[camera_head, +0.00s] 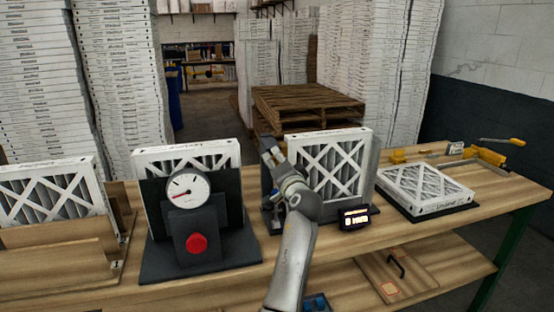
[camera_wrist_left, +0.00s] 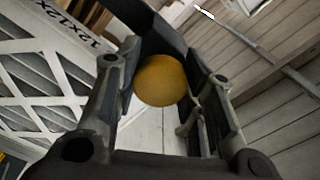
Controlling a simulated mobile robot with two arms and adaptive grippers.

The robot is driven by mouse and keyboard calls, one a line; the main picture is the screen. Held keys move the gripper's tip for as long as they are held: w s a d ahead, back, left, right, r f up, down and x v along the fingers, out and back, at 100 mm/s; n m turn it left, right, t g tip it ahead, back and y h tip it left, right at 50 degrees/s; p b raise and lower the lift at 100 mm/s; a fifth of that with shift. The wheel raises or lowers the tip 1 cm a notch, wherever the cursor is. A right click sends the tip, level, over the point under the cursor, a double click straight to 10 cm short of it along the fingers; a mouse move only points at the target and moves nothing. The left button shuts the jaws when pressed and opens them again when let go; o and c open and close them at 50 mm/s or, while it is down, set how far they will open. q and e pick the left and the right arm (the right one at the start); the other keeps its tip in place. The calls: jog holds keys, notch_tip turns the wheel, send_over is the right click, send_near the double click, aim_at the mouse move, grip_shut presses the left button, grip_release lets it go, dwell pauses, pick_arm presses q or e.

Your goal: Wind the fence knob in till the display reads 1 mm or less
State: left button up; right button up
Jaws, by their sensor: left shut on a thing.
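My left gripper (camera_head: 268,152) is at the left side of the middle filter (camera_head: 338,165), which stands upright in a dark fixture on the bench. In the left wrist view the round yellow fence knob (camera_wrist_left: 162,80) sits between the fingers of the left gripper (camera_wrist_left: 165,95), which is shut on it. The knob is hidden in the head view. The small display (camera_head: 355,217) stands in front of the filter with lit digits that look like 8 mm, though the digit is too small to be sure. My right gripper is not in view.
A dial gauge (camera_head: 187,188) with a red button (camera_head: 196,243) stands left of my arm. A filter lies flat (camera_head: 428,188) at the right, near yellow clamps (camera_head: 490,155). Another filter (camera_head: 50,193) stands at the far left. The wooden bench (camera_head: 400,240) is bare along its front right.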

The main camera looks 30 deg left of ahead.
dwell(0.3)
pick_arm(q)
jog(key=o, duration=1)
jog(key=shift+o, duration=0.2)
jog(key=v, duration=0.7)
jog(key=shift+d, duration=0.2)
jog(key=shift+s, duration=0.1)
